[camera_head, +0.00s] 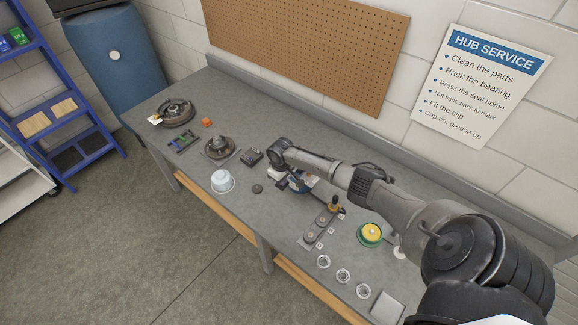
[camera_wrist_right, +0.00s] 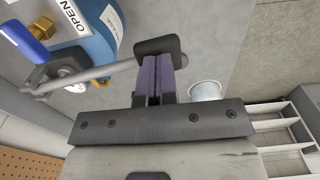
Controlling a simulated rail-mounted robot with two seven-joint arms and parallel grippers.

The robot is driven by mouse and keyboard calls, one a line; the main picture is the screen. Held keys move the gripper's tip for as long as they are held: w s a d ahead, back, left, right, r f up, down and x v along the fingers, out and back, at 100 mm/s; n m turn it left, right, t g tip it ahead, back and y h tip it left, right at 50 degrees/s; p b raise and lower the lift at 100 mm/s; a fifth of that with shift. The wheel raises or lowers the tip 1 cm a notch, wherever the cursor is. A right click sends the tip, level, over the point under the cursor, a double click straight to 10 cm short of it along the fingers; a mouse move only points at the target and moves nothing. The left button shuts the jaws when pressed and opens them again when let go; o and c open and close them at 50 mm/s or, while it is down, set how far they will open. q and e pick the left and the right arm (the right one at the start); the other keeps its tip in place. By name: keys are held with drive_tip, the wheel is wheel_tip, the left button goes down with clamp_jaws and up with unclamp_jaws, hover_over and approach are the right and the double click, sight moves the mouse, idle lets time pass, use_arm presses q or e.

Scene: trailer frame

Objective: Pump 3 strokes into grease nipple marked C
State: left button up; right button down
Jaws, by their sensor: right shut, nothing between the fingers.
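My right gripper (camera_wrist_right: 157,75) is shut with nothing between its purple fingers. In the head view my right arm reaches in from the lower right over the bench, and its fingers are not clear. In the wrist view a grey lever rod (camera_wrist_right: 115,69) ends in a dark grip (camera_wrist_right: 160,46) at the fingertips; I cannot tell whether they touch. The lever joins a blue pump body (camera_wrist_right: 98,45) with a blue-handled valve and an OPEN label. The pump (camera_head: 299,187) is partly hidden by my arm in the head view. A nipple block (camera_head: 319,228) stands in front; its letters are unreadable. My left gripper is out of view.
A white tub (camera_head: 222,181) stands left of the pump on the bench (camera_head: 245,120). Hub parts (camera_head: 219,148) lie farther left. A green and yellow round item (camera_head: 370,234) and several clear cups (camera_head: 343,276) are at right. A pegboard (camera_head: 310,45) hangs behind.

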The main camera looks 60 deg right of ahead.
drive_tip(key=shift+r, duration=0.15)
drive_tip(key=r+p, duration=0.4)
drive_tip(key=shift+d, duration=0.35)
drive_tip(key=r+p, duration=0.3)
drive_tip(key=shift+s+d+r, duration=0.1)
drive_tip(key=shift+d, duration=0.15)
idle(0.4)
drive_tip(key=shift+a+f+b, duration=0.2)
drive_tip(key=shift+f+b, duration=0.1)
drive_tip(key=shift+f, duration=0.3)
drive_tip(key=shift+a+f+b, duration=0.15)
drive_tip(key=shift+f+b, duration=0.1)
drive_tip(key=shift+f, duration=0.4)
